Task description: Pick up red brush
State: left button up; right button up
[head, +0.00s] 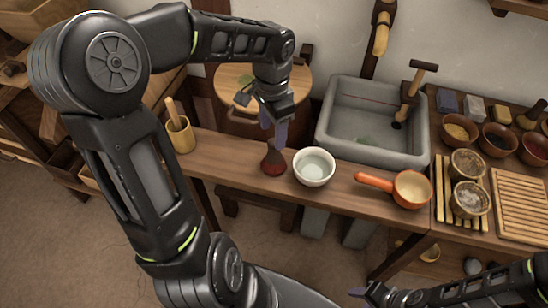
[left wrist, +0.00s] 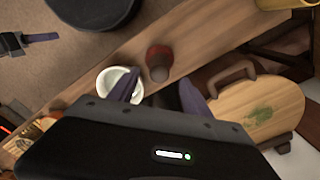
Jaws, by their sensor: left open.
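The red brush (head: 273,163) stands on the wooden bench just left of a white bowl (head: 314,167). Its dark red, rounded lower part shows in the head view; its upper part is partly hidden by my gripper. In the left wrist view the red brush (left wrist: 158,58) lies beyond the fingertips. My left gripper (head: 273,130) is open, pointing down over the brush; its purple fingers (left wrist: 160,92) are apart with nothing clearly between them. My right gripper (head: 369,293) is low at the right, away from the brush; its jaw opening is unclear.
An orange-handled pan (head: 411,188) lies right of the bowl. A yellow cup with a wooden tool (head: 181,136) stands to the left. A grey stone sink (head: 372,128) and a round wooden lid (head: 262,84) are behind. Several small bowls crowd the right end.

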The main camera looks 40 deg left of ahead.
aim_at(273, 142)
pick_arm(q)
notch_tip(273, 142, down, 5)
jog(key=shift+f, duration=0.1)
dwell(0.6)
jog(key=shift+c, duration=0.3)
grip_shut()
dwell(0.5)
dwell(0.4)
